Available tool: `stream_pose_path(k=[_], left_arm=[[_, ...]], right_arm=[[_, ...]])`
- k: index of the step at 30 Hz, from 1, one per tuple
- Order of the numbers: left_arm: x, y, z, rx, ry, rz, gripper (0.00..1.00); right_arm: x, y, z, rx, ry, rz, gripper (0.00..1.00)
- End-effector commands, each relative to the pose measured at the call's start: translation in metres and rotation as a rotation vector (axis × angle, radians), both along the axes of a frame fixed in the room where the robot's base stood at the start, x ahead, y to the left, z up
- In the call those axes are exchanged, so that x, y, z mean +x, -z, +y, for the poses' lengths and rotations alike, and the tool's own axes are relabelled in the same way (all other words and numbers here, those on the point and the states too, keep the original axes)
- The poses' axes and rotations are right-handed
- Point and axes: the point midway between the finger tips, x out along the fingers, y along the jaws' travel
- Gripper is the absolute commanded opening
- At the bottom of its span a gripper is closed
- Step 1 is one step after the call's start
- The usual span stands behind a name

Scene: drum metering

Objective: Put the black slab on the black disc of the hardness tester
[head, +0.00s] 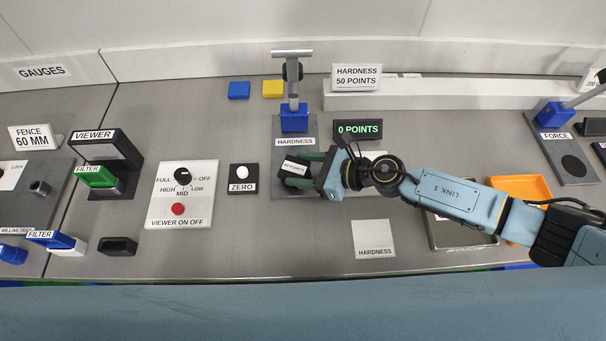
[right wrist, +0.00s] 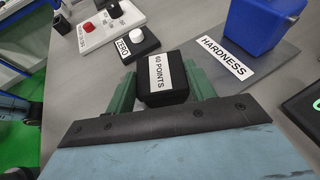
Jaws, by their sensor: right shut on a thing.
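The black slab (head: 293,171), with a white points label, is between the green fingers of my right gripper (head: 298,169), which is shut on it. In the right wrist view the slab (right wrist: 166,92) reads 60 POINTS and sits between both fingers. The hardness tester (head: 294,122) has a blue head on a post over a grey base plate. The slab appears over the front part of that plate, in front of the blue head. The black disc is hidden; I cannot tell whether the slab touches anything below. My left gripper is not in view.
The display (head: 358,130) reads 0 POINTS. The ZERO button box (head: 243,179) and viewer switch panel (head: 180,196) stand left of the tester. A white HARDNESS card (head: 374,240) lies in front. An orange tray (head: 524,188) and the FORCE tester (head: 560,150) are right.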

Motion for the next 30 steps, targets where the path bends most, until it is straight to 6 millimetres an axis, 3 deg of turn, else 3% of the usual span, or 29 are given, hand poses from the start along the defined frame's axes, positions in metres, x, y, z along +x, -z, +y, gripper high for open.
stream_pose_path(k=[1,5,17,18,22,30], left_arm=[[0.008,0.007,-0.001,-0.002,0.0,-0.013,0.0],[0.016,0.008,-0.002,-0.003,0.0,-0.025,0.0],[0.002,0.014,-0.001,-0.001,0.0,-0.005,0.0],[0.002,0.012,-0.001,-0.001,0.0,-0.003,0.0],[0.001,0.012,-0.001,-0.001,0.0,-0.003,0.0],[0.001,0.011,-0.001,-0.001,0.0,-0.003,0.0]], right_arm=[[-0.001,0.01,0.001,0.002,0.0,0.003,0.31],[0.0,0.015,0.0,0.002,0.0,0.0,0.31],[0.0,0.02,0.0,0.001,0.0,-0.001,0.31],[0.0,0.018,0.0,0.001,0.0,-0.001,0.59],[0.0,0.018,0.0,0.001,-0.001,-0.001,0.76],[0.0,0.018,0.0,0.001,-0.001,0.0,0.76]])
